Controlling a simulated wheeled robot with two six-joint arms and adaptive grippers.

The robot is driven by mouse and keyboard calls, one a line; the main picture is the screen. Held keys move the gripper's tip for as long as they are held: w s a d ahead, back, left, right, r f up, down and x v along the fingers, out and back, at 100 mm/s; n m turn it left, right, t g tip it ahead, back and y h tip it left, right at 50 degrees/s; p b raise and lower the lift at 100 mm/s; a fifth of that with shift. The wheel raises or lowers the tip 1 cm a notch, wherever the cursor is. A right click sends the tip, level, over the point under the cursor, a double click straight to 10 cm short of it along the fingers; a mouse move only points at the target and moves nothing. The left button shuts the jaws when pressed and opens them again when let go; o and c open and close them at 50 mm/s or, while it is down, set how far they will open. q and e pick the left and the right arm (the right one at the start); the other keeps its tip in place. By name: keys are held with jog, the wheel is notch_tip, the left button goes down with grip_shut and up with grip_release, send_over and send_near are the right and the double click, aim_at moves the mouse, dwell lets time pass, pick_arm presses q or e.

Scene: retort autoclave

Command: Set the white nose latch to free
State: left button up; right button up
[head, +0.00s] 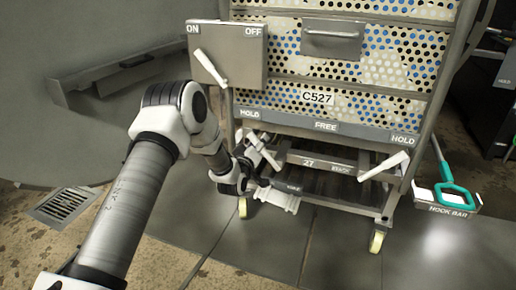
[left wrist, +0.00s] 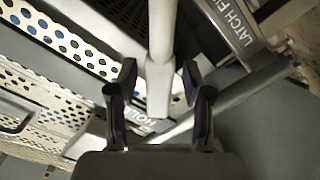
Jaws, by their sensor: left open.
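A white lever (left wrist: 160,65), which I take as the nose latch, passes between the fingers of my left gripper (left wrist: 157,85) in the left wrist view. A HOLD plate (left wrist: 140,128) lies behind its lower end. In the head view my left gripper (head: 262,163) is at the lower left of the perforated rack, below the left HOLD label (head: 250,114); the arm and fingers partly hide the lever there. The fingers are open on both sides of the lever; whether they touch it I cannot tell. The FREE label (head: 325,126) is mid-strip. My right gripper is out of view.
Another white lever (head: 385,166) sits below the right HOLD label (head: 403,140). A grey ON/OFF box (head: 228,50) with a white lever (head: 209,68) is at the upper left. A teal hook bar (head: 450,183) stands at right. A LATCH label (left wrist: 232,28) shows in the wrist view. The front floor is clear.

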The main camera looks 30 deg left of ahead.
pick_arm(q)
grip_shut()
jog(key=shift+r, duration=0.1)
jog(key=m+p, duration=0.1)
jog(key=d+r+m+p, duration=0.1)
jog(key=p, duration=0.1)
jog(key=shift+w+d+r, duration=0.2)
jog(key=shift+w+d, duration=0.05)
jog(key=shift+d, duration=0.05)
jog(key=d+m+p, duration=0.2)
jog(key=d+r+m+p, duration=0.1)
jog(key=shift+w+r+m, duration=0.1)
jog(key=shift+w+m, duration=0.2)
jog(key=shift+w, duration=0.05)
jog(key=w+d+f+m+p, duration=0.2)
jog(key=d+m+p, duration=0.1)
jog(key=d+m, duration=0.5)
jog(key=shift+d+f+m+p, duration=0.3)
jog(key=shift+d+f+m, duration=0.1)
jog(key=shift+m, duration=0.9)
